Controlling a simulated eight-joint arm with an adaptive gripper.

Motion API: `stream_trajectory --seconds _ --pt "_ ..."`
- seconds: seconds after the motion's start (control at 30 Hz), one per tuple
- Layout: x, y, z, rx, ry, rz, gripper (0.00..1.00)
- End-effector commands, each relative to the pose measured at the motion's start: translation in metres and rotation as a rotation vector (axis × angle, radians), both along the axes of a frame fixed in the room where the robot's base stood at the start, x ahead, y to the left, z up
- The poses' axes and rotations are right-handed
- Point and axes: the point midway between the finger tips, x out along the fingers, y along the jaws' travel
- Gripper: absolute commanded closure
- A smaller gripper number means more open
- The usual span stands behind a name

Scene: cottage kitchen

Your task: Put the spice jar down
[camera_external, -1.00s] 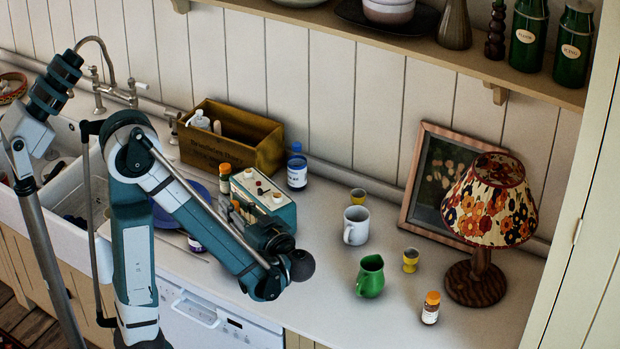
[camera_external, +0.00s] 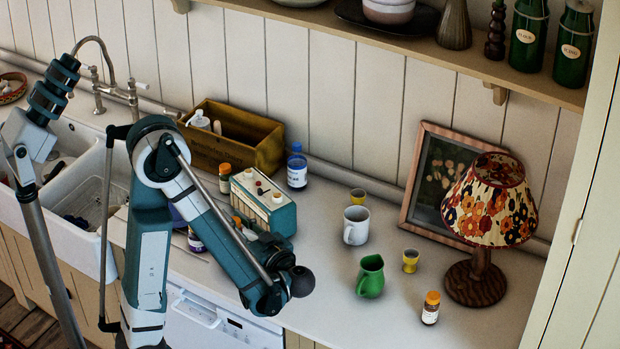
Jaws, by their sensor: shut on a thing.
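My gripper (camera_external: 241,231) is mostly hidden behind my own forearm, just in front of the teal and cream box. It is shut on what looks like a spice jar (camera_external: 237,221), of which only a bit of orange cap shows. Whether the jar touches the counter cannot be seen. Another amber jar with an orange cap (camera_external: 225,179) stands left of the box. A similar jar (camera_external: 430,308) stands at the counter's right front, apart from my gripper.
The teal and cream box (camera_external: 268,207) stands close behind my gripper. A dark jar (camera_external: 195,240) is beside my forearm. A wooden crate (camera_external: 262,152), blue-capped bottle (camera_external: 297,171), white mug (camera_external: 356,226), green jug (camera_external: 370,277) and lamp (camera_external: 488,205) stand around.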

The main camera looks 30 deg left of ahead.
Motion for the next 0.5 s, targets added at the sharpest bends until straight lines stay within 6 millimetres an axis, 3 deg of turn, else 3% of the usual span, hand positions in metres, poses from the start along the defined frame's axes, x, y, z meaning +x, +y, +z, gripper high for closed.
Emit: stream_trajectory --seconds 0.27,0.5 --pt "0.000 0.000 -0.003 0.000 0.000 0.000 1.00" --pt "0.000 0.000 -0.023 0.000 0.000 0.000 1.00"
